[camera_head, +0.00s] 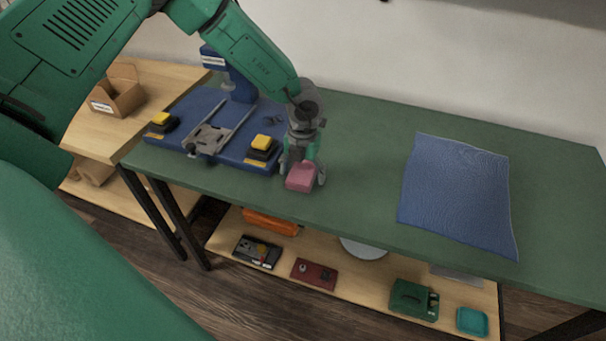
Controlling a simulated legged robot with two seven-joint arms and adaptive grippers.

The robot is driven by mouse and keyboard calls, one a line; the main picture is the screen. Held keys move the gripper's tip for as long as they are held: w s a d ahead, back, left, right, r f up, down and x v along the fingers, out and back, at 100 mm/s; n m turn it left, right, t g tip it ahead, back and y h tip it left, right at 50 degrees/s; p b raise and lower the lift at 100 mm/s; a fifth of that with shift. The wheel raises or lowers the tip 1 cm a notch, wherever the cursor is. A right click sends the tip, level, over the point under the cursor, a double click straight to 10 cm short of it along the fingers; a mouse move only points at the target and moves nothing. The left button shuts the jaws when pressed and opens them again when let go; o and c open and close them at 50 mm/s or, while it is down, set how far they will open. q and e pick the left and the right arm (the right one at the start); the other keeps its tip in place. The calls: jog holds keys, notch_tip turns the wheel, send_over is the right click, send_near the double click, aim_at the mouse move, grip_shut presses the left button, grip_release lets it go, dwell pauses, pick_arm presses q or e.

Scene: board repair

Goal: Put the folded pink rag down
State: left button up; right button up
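The folded pink rag (301,177) is a small pink block near the front edge of the green table (356,205). My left gripper (303,180) points down from above, with its fingers on either side of the rag, and looks shut on it. I cannot tell whether the rag touches the table top or hangs just above it. My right gripper is not in view.
A blue fixture (225,146) with yellow-topped blocks stands left of the gripper. A blue cloth (455,195) lies flat at the right. The table between is clear. A cardboard box (117,95) stands on a wooden bench at left. A lower shelf holds several items.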

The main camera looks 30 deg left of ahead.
aim_at(301, 171)
pick_arm(q)
notch_tip(301, 171, up, 12)
jog(key=p, duration=0.1)
jog(key=shift+a+f, duration=0.2)
jog(key=shift+a, duration=0.05)
jog(key=shift+s, duration=0.15)
dwell(0.3)
